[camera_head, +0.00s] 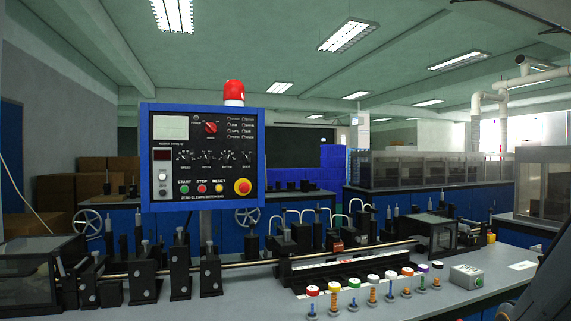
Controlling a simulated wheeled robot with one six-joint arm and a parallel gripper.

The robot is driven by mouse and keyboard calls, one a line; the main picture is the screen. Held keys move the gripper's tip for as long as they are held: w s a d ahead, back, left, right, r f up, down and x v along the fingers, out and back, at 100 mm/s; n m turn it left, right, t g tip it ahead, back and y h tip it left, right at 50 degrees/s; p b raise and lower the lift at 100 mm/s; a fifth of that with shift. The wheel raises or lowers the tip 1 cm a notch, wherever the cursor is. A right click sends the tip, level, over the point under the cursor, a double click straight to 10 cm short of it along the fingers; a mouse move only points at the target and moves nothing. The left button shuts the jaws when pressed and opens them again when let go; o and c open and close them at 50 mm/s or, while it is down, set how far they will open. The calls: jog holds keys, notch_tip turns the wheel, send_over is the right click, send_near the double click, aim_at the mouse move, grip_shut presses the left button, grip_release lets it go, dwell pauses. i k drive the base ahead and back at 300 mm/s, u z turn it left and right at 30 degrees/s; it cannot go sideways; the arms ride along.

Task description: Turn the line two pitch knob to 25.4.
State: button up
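A blue-framed control panel (203,104) stands upright on a post, left of centre. A row of several small dial knobs (205,156) crosses its middle; their labels and settings are too small to read. I cannot tell which one is the line two pitch knob. A red rotary knob (210,128) sits above the row, and a small display with a dial module (162,174) is at the panel's left. My gripper is not in view; only a dark arm part of mine shows at the lower right edge.
A red beacon (233,91) tops the panel. The grey bench (400,299) carries black tape-line machinery, several coloured knob-topped pegs, a grey switch box (467,277) and clear-covered housings (432,233).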

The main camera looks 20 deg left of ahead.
aim_at(206, 159)
jog(key=z, duration=0.25)
jog(key=i, duration=0.8)
jog(key=u, duration=1.3)
